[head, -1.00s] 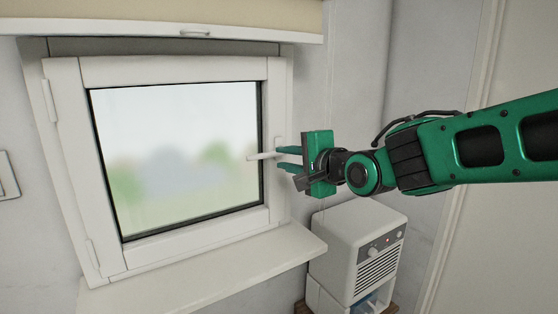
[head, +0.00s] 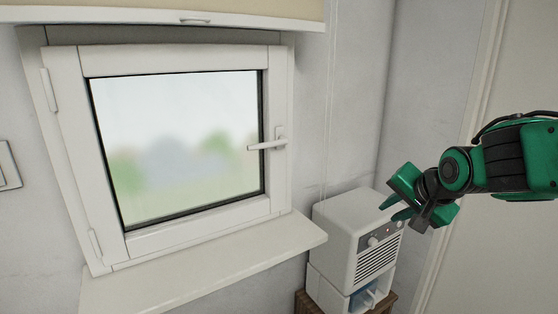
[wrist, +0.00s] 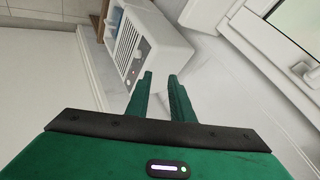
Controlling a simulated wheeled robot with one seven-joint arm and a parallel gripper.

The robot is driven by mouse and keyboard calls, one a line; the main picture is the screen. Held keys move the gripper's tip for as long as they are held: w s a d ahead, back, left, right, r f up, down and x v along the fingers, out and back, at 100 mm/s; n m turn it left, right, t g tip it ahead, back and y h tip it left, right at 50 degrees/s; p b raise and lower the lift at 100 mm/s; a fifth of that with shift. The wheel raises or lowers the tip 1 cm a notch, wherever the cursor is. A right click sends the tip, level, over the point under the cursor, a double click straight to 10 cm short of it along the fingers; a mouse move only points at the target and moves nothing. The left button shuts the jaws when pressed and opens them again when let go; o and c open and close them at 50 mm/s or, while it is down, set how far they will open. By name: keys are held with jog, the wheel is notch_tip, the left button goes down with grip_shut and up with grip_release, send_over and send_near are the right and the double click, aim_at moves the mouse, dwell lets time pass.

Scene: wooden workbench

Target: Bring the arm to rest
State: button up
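My gripper (head: 391,209) is at the right of the head view, in front of the white box-shaped appliance and apart from the window. Its two green fingers show in the wrist view (wrist: 160,88) with a gap between them and nothing held. The window (head: 180,150) has a white frame and a white handle (head: 268,145) that points left, roughly level. The sash looks shut in its frame. A corner of the window also shows at the upper right of the wrist view (wrist: 285,45).
The white appliance (head: 345,225) with a grille and knob stands on a small wooden stand (head: 389,301), below and right of the window. The window sill (head: 215,265) juts out under the window. A rolled blind (head: 120,14) hangs above. A pale door or panel (head: 500,250) is at the right.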

jog(key=s+d+f+n+g+h, duration=0.15)
jog(key=s+d+f+g, duration=0.4)
jog(key=s+d, duration=0.65)
jog(key=s+f+g, duration=0.2)
jog(key=s, duration=0.6)
jog(key=s+d+f+n+g, duration=0.1)
jog(key=s, duration=0.8)
jog(key=shift+d+f+g+y, duration=0.3)
jog(key=shift+f+g+y, duration=0.05)
jog(key=shift+y, duration=0.1)
jog(key=shift+w+f, duration=0.25)
jog(key=shift+w, duration=0.35)
